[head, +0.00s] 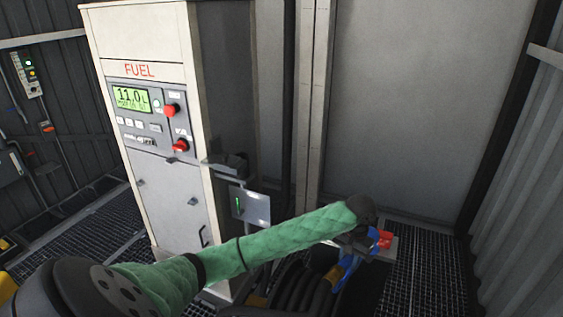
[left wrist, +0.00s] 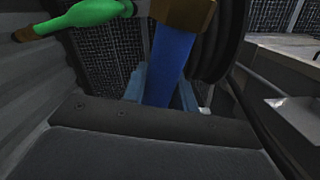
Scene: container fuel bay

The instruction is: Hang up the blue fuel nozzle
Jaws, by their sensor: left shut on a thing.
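The blue fuel nozzle (head: 346,273) shows partly below my left gripper (head: 357,243), at the end of my green-sleeved arm. In the left wrist view, the blue nozzle (left wrist: 171,62) stands between the fingers, with a brown collar (left wrist: 186,12) at its end. My left gripper (left wrist: 163,98) is shut on it; the fingertips are mostly hidden. The fuel dispenser (head: 145,110) stands at the left, with a dark holder (head: 228,164) on its side. A metal plate with a green mark (head: 251,206) sits below that holder. My right gripper is not in view.
Thick black hoses (head: 300,287) lie in loops below my left arm. A red part (head: 385,240) sits just right of my gripper. A green nozzle-like thing (left wrist: 90,14) shows in the left wrist view. Grating floor is open at the right; a corrugated wall (head: 525,190) bounds it.

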